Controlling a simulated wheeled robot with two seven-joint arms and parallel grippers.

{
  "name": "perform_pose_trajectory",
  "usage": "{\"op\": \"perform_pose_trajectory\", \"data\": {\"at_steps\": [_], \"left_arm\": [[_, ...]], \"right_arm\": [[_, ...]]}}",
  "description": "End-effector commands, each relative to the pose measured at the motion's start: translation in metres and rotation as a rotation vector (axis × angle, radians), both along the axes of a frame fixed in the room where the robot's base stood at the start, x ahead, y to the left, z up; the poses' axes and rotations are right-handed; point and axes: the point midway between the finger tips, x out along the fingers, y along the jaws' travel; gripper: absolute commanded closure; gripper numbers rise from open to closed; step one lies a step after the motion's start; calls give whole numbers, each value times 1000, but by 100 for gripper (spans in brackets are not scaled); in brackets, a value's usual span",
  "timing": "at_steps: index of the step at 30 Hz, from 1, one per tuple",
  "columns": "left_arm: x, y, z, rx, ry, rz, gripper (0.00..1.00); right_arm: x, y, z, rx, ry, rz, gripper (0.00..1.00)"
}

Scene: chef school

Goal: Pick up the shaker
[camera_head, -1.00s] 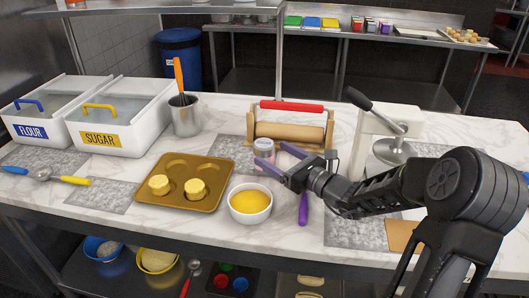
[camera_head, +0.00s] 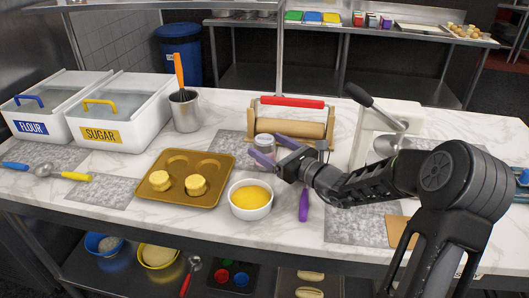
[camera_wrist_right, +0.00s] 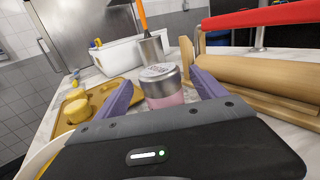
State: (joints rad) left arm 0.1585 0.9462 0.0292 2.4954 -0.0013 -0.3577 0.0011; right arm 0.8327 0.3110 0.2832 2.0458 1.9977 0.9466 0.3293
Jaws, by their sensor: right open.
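The shaker (camera_head: 264,141) is a small pinkish jar with a grey metal lid. It stands upright on the counter in front of the rolling pin, partly hidden by my gripper in the head view. In the right wrist view the shaker (camera_wrist_right: 162,86) stands between the two purple fingers, with its lid up and its lower part hidden by the gripper body. My right gripper (camera_head: 270,147) is open, with a finger on either side of the shaker; I cannot tell whether they touch it. My left gripper is not in view.
A rolling pin (camera_head: 290,129) on a stand with a red bar (camera_head: 292,103) is close behind the shaker. A white bowl (camera_head: 249,212) of yellow filling and a muffin tray (camera_head: 163,203) are in front and left. A metal pot (camera_head: 185,118) stands farther left.

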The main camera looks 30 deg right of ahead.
Motion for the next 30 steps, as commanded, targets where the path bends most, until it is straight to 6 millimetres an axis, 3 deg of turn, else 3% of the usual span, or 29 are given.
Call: {"op": "perform_pose_trajectory", "data": {"at_steps": [12,30], "left_arm": [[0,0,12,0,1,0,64],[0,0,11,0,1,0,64]], "right_arm": [[47,15,1,0,-1,2,19],[49,15,0,0,0,0,19]]}}
